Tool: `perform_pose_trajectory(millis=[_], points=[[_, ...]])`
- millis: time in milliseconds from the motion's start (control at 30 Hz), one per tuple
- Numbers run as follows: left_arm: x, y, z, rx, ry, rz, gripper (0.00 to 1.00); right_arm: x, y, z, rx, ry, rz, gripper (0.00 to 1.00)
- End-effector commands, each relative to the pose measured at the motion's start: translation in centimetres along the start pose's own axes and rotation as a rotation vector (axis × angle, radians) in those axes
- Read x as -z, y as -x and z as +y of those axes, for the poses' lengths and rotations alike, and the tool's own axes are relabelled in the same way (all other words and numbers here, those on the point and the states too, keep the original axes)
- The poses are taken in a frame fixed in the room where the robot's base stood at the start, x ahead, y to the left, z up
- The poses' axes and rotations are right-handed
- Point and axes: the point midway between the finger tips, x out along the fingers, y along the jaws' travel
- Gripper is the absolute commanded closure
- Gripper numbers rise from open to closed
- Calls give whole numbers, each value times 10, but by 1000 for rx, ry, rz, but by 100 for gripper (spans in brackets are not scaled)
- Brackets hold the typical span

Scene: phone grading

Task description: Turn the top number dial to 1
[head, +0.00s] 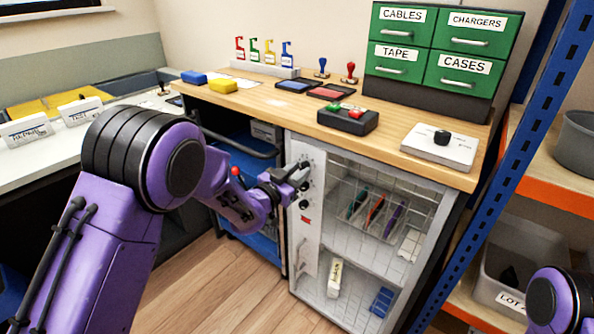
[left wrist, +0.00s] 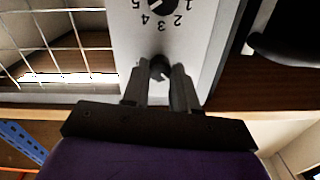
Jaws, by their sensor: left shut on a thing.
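The control panel (head: 306,235) is a pale upright strip at the left of the wire-door cabinet, with several black dials and a red mark. My left gripper (head: 302,173) is at the panel's upper part, shut on the top dial (left wrist: 159,67). In the left wrist view the fingers (left wrist: 159,78) sit on both sides of this black knob. Its numbers and pointer are hidden or too dark to read. Another dial (left wrist: 156,5) with a white pointer line shows at that view's top edge, with upside-down digits around it. My right gripper is out of view.
The wooden worktop (head: 400,140) overhangs the panel closely. A black box with red and green buttons (head: 347,119) and a white plate with a black knob (head: 440,147) stand on it. A blue shelf post (head: 500,160) is at right. The floor in front is clear.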

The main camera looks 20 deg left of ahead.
Motion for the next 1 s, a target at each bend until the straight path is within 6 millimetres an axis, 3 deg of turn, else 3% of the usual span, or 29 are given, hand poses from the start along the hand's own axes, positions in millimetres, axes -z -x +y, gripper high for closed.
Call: perform_pose_trajectory(millis=[500,1000], points=[[3,0,-1,-1,394,-10,100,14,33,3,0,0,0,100],[1,0,0,-3,616,-16,100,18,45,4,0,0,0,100]])
